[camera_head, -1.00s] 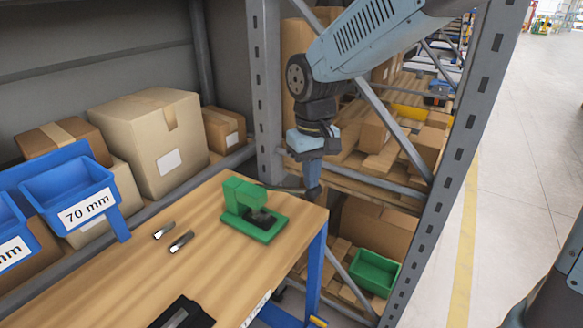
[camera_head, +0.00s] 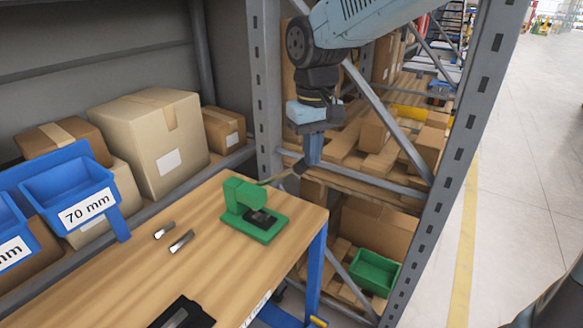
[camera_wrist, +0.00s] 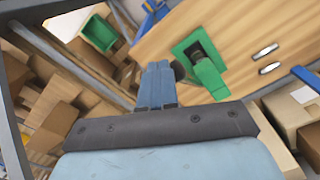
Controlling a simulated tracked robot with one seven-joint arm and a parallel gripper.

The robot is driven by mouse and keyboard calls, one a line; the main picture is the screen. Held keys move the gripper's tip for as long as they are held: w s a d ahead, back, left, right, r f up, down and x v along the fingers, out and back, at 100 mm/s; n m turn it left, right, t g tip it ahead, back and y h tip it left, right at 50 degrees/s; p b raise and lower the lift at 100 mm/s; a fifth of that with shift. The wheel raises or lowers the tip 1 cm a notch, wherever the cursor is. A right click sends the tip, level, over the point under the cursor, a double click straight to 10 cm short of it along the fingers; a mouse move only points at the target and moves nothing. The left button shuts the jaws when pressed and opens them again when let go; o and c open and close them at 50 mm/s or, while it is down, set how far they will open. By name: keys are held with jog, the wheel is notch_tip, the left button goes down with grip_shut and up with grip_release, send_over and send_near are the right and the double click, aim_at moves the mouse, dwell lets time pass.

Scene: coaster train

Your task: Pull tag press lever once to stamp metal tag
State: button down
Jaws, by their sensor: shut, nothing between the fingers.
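The green tag press (camera_head: 243,207) stands near the right end of the wooden table, with a dark plate on its base. Its thin lever (camera_head: 277,179) slants up to the right from the press top and ends beside my fingertips. My gripper (camera_head: 304,168) points down at the lever's outer end, its fingers shut and empty. Whether they touch the lever, I cannot tell. In the wrist view the shut fingers (camera_wrist: 156,84) are beside a dark round lever end (camera_wrist: 179,70), near the press (camera_wrist: 205,68). Two small metal pieces (camera_head: 164,230) (camera_head: 181,241) lie left of the press.
Cardboard boxes (camera_head: 150,145) and blue bins (camera_head: 68,190) stand behind and left of the wooden table (camera_head: 110,285). A grey rack post (camera_head: 262,90) rises behind the press. A green bin (camera_head: 375,271) sits low on the right. A dark object (camera_head: 183,313) lies at the front edge.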

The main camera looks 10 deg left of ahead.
jog(key=shift+r, duration=2.5)
jog(key=s+d+m+t, duration=0.2)
jog(key=s+d, duration=0.1)
jog(key=d, duration=0.6)
jog(key=s+d+m+t, duration=0.1)
jog(key=s+d+m, duration=0.2)
jog(key=d, duration=0.7)
jog(key=s+d+m+t, duration=0.2)
jog(key=s+d, duration=0.1)
jog(key=d, duration=0.7)
jog(key=shift+s+t, duration=0.3)
jog(key=shift+s, duration=0.1)
